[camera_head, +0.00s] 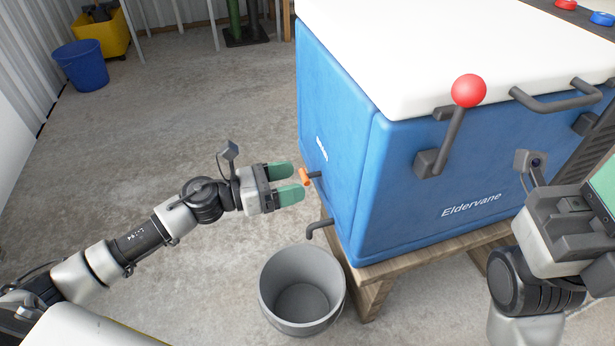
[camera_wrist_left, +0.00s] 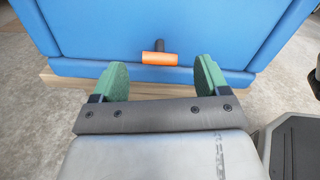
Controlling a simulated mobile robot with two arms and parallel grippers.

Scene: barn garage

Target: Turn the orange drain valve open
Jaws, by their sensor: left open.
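The orange drain valve handle (camera_head: 305,177) sits on a dark stem from the side of a blue cooler box (camera_head: 345,130) with a white lid. In the left wrist view, the orange handle (camera_wrist_left: 158,58) lies crosswise, just beyond and between the green fingertips. My left gripper (camera_head: 292,182) is open and empty, its fingers pointing at the handle; it also shows in the left wrist view (camera_wrist_left: 161,72). I see no contact between the fingers and the handle. My right gripper (camera_head: 602,192) is at the right edge, partly cut off; its opening cannot be made out.
A grey bucket (camera_head: 302,290) stands on the floor below a dark spout (camera_head: 318,228). The cooler rests on a wooden stand (camera_head: 400,265). A red-knobbed lever (camera_head: 468,91) sticks up at its front. A blue bin (camera_head: 82,66) is far left.

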